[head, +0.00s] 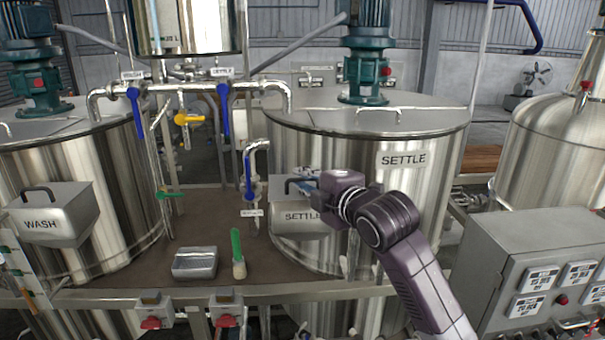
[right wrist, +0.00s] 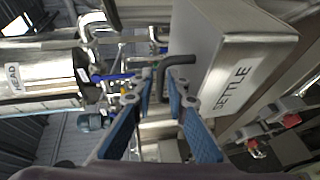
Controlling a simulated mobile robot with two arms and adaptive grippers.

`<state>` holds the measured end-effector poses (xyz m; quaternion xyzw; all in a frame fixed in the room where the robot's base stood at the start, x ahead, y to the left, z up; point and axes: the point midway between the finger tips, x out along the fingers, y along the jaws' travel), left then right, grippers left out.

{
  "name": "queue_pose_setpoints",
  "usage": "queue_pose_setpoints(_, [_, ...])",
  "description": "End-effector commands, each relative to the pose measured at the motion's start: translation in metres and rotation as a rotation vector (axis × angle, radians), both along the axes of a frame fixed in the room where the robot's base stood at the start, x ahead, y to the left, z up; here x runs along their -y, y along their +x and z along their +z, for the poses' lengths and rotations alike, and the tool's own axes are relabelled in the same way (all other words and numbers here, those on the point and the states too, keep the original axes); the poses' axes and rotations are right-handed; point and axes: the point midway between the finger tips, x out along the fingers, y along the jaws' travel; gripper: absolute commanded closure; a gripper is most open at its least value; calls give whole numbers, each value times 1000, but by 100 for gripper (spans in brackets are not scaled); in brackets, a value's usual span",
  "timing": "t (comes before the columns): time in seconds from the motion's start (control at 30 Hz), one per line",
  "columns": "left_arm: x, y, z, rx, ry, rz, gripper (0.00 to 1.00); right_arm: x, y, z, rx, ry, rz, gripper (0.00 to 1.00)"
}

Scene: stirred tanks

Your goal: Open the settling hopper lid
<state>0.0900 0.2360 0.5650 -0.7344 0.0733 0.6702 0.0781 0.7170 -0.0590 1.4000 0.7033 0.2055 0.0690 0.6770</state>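The settling hopper (head: 297,222) is a grey metal box labelled SETTLE, on the front of the right-hand SETTLE tank. Its lid looks shut. The hopper also shows in the right wrist view (right wrist: 222,62), with its dark bent lid handle (right wrist: 178,60). My right gripper (head: 300,183) is at the hopper's top and hides most of the handle in the head view. In the right wrist view its blue-padded fingers (right wrist: 160,88) are apart, with the handle between or just beyond their tips; I cannot tell if they touch it. My left gripper is not in view.
A similar WASH hopper (head: 55,212) with a handle is on the left tank. A metal box (head: 194,262) and a green-handled brush (head: 238,255) are on the deck. Pipes with blue-handled valves (head: 248,178) stand left of the hopper. A control cabinet (head: 530,270) is at right.

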Motion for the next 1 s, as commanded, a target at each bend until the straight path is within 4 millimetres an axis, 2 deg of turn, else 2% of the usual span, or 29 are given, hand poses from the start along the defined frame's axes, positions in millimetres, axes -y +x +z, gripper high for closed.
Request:
queue_pose_setpoints(0.33, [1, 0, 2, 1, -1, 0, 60, -2, 4, -1, 0, 0, 0, 86])
queue_pose_setpoints(0.47, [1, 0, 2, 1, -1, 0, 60, -2, 4, -1, 0, 0, 0, 100])
queue_pose_setpoints(1.0, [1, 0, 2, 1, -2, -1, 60, -1, 5, 1, -14, -2, -1, 100])
